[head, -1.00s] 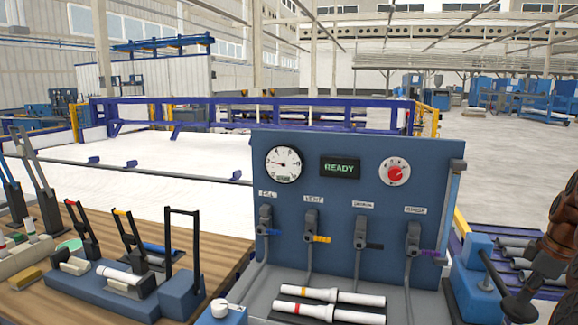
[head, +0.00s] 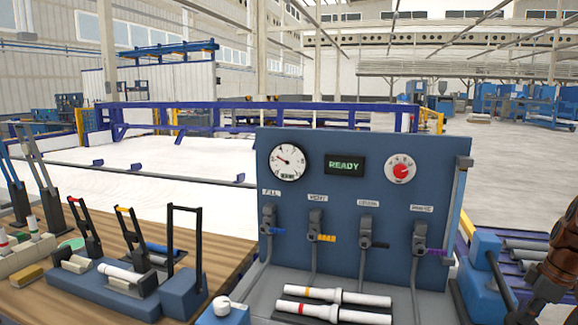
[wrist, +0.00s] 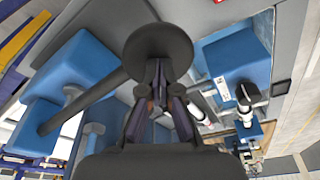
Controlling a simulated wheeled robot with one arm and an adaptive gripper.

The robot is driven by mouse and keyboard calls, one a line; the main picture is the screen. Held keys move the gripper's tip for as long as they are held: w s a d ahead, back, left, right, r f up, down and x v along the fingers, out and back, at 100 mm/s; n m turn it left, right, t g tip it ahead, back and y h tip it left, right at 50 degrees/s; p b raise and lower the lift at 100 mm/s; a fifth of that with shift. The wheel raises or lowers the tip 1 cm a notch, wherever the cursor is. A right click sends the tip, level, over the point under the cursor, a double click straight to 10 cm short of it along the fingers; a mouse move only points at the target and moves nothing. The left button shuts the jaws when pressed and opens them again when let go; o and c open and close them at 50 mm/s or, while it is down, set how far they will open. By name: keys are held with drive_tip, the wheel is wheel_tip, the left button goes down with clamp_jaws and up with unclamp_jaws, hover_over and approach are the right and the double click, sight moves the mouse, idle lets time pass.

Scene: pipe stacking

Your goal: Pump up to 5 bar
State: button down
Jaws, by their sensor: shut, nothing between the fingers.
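The blue pump (head: 480,285) stands right of the panel, with a grey lever (head: 501,282) slanting down to the right. In the wrist view the lever (wrist: 95,97) ends in a round black knob (wrist: 157,45). My gripper (wrist: 158,72) is shut and empty, with its fingertips at the knob; whether they touch it I cannot tell. In the head view my arm reaches in from the right edge to the lever's low end. The pressure gauge (head: 288,162) has its needle pointing up and left; its numbers are too small to read. The display (head: 345,164) reads READY.
The blue panel (head: 340,200) also carries a red dial (head: 401,170) and several valves in a row. Two white pipes (head: 335,296) lie before it. A wooden table (head: 225,255) with clamps is at the left. Rollers (head: 520,255) lie behind the pump.

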wheel_tip(320, 180, down, 2)
drive_tip(key=shift+w+f+b, duration=0.1)
drive_tip(key=shift+b, duration=0.3)
wheel_tip(320, 180, up, 10)
drive_tip(key=p, duration=0.3)
drive_tip(key=shift+s+p, duration=0.35)
drive_tip(key=shift+s, duration=0.05)
drive_tip(key=shift+a, duration=0.1)
drive_tip(key=shift+w+f+b, duration=0.15)
drive_tip(key=shift+f+b, duration=0.95)
drive_tip(key=shift+f, duration=1.35)
drive_tip(key=shift+w+f+b, duration=0.15)
drive_tip(key=shift+f+b, duration=0.95)
drive_tip(key=shift+f, duration=1.35)
drive_tip(key=r+p, duration=0.1)
drive_tip(key=r, duration=0.2)
drive_tip(key=r+p, duration=0.1)
drive_tip(key=r, duration=0.2)
drive_tip(key=r+p, duration=0.1)
drive_tip(key=r, duration=0.2)
drive_tip(key=shift+s+p, duration=0.3)
drive_tip(key=shift+p, duration=0.05)
drive_tip(key=shift+r, duration=0.5)
